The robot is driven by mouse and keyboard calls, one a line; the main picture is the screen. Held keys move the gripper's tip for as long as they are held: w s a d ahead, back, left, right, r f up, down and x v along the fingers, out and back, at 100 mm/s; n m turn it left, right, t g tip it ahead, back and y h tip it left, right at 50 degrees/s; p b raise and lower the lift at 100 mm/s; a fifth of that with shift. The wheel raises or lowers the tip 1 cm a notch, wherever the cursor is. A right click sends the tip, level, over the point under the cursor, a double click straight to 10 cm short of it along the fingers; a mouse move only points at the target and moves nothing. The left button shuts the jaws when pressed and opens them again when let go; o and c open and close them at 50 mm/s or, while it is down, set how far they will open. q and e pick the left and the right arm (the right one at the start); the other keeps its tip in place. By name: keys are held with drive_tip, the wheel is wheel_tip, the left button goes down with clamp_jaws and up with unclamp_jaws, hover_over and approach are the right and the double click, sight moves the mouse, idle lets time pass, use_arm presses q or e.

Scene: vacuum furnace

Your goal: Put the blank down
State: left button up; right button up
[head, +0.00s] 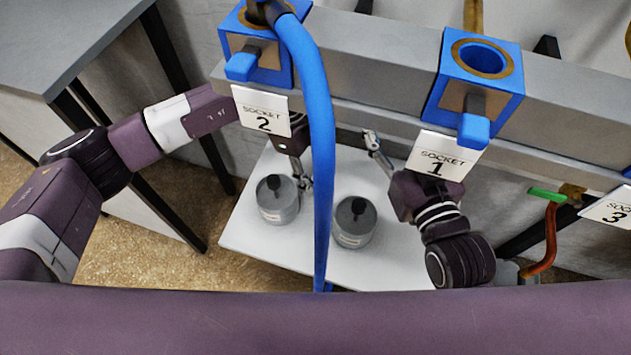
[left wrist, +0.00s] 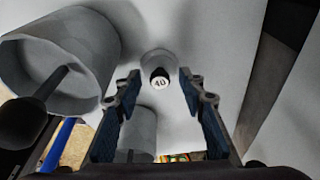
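I cannot tell for sure which thing is the blank. A small pale round piece with a black end marked 40 (left wrist: 160,78) shows beyond the fingertips in the left wrist view. My left gripper (left wrist: 158,85) is open, with a clear gap between its blue-padded fingers, and nothing is seen gripped. In the head view my left gripper (head: 304,183) is low beside a grey canister with a black knob (head: 278,200), partly hidden by the socket 2 sign. My right gripper (head: 373,143) is below the grey beam, left of the socket 1 sign; its finger gap is unclear.
A second grey canister (head: 354,222) stands on the white tabletop (head: 255,235). A blue hose (head: 318,130) hangs in front. The grey beam (head: 380,60) carries blue sockets (head: 475,85) above my grippers.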

use_arm(q)
clamp_jaws()
drive_tip(key=shift+r, duration=0.1)
idle(0.4)
